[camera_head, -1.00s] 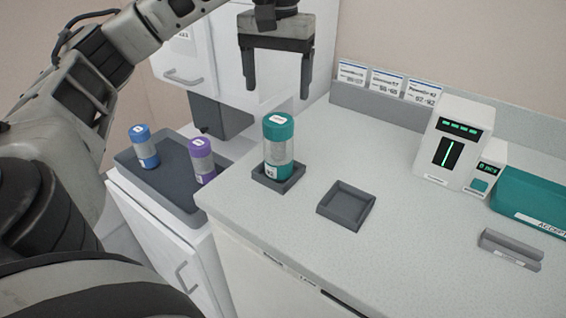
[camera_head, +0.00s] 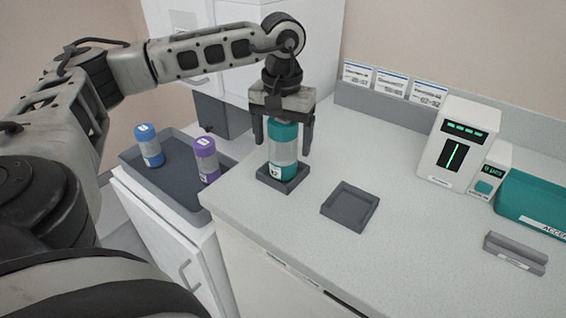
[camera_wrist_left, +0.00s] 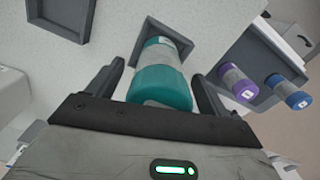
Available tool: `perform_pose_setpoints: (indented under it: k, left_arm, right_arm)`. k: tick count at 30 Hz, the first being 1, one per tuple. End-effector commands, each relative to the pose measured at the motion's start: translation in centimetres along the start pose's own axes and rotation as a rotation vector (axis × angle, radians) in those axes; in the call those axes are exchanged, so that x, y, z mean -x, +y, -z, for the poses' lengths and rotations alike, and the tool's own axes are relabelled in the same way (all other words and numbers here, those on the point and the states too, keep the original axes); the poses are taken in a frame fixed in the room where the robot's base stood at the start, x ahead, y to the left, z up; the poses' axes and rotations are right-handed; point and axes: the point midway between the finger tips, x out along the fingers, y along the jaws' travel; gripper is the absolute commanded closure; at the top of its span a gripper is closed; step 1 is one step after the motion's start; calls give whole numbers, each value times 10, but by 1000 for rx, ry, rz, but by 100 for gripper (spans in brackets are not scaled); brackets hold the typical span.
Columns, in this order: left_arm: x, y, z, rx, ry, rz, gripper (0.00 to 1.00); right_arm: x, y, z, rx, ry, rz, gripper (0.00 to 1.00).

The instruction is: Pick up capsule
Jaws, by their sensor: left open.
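The teal-capped capsule (camera_head: 283,150) stands upright in a dark square holder (camera_head: 296,181) on the counter. It also shows in the left wrist view (camera_wrist_left: 160,80), between the fingers. My left gripper (camera_head: 282,140) is open above and around the upper part of this capsule, one finger on each side. In the left wrist view gaps show between the fingers and the capsule. A blue capsule (camera_head: 150,146) and a purple capsule (camera_head: 206,160) stand in the grey tray (camera_head: 172,184) at the left. My right gripper is not in view.
An empty dark square holder (camera_head: 350,207) lies right of the teal capsule. A white device with a green display (camera_head: 460,145), a teal box (camera_head: 535,205) and a small grey block (camera_head: 515,252) stand at the right. Labels (camera_head: 392,82) line the back. The front counter is clear.

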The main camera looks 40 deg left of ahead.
Motion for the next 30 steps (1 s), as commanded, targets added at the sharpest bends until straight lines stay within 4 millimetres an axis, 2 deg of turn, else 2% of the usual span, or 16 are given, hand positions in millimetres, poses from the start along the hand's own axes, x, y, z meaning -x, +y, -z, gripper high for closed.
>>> perform_pose_setpoints:
  k: [3, 9, 21, 29, 30]
  left_arm:
    - [0, 0, 0, 0, 0, 0, 21]
    - [0, 0, 0, 0, 0, 0, 74]
    - [5, 0, 1, 0, 2, -1, 74]
    - [31, 0, 1, 0, 4, -2, 74]
    - [37, 1, -4, -1, 3, -3, 74]
  right_arm:
    - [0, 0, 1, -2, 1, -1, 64]
    - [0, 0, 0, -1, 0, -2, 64]
    - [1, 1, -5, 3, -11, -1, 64]
    - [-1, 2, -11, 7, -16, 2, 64]
    - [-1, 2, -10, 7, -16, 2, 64]
